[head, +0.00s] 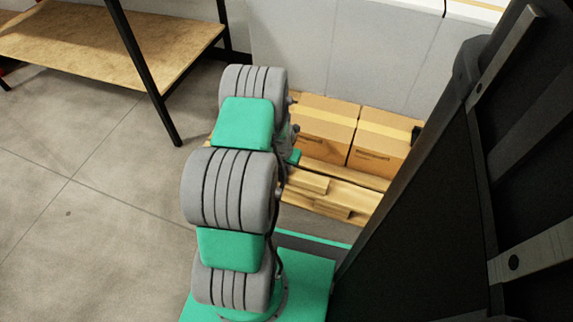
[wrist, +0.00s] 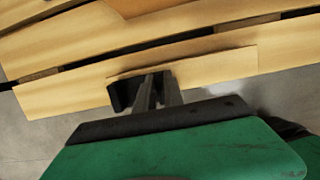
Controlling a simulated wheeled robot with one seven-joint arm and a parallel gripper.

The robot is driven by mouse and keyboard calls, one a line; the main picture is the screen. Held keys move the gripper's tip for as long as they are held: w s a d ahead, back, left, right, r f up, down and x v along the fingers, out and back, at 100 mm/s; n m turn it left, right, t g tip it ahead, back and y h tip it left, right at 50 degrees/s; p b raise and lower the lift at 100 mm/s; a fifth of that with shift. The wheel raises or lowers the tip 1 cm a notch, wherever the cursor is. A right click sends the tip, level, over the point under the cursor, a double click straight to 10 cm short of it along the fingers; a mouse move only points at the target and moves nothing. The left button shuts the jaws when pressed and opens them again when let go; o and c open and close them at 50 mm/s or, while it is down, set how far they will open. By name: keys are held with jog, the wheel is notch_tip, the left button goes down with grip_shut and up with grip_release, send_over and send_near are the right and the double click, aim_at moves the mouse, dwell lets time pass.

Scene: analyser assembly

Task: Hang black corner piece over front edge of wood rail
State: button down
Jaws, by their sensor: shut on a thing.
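In the wrist view my gripper (wrist: 155,92) is shut on a small black corner piece (wrist: 121,97). The piece sits in front of the near edge of a short light wood rail (wrist: 205,68), overlapping it in the picture. I cannot tell whether it touches the rail. The fingers hide part of the piece. In the head view my arm hides the gripper and the held piece. The wood rail shows there as a short block (head: 335,206) at the front of the pallet, though which of the front blocks it is remains unclear.
Cardboard boxes (head: 379,146) stand on the wooden pallet (head: 350,179) by a grey wall (head: 345,55). A small black item (head: 416,135) is at the right box's edge. A wooden-topped table (head: 90,45) stands at upper left. The grey floor (head: 80,200) at left is clear.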

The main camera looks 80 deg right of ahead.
jog(key=shift+f, duration=0.25)
dwell(0.4)
jog(key=c, duration=1.4)
grip_release()
jog(key=shift+o, duration=0.2)
jog(key=shift+d+r+p+v, duration=0.1)
jog(key=shift+d+p+v, duration=0.2)
jog(key=shift+p+v, duration=0.75)
jog(key=shift+d+r+p+v, duration=0.1)
jog(key=shift+d+p+v, duration=0.15)
jog(key=shift+p+v, duration=0.75)
jog(key=shift+d+p+v, duration=0.3)
jog(key=shift+p+v, duration=0.3)
jog(key=shift+v, duration=0.8)
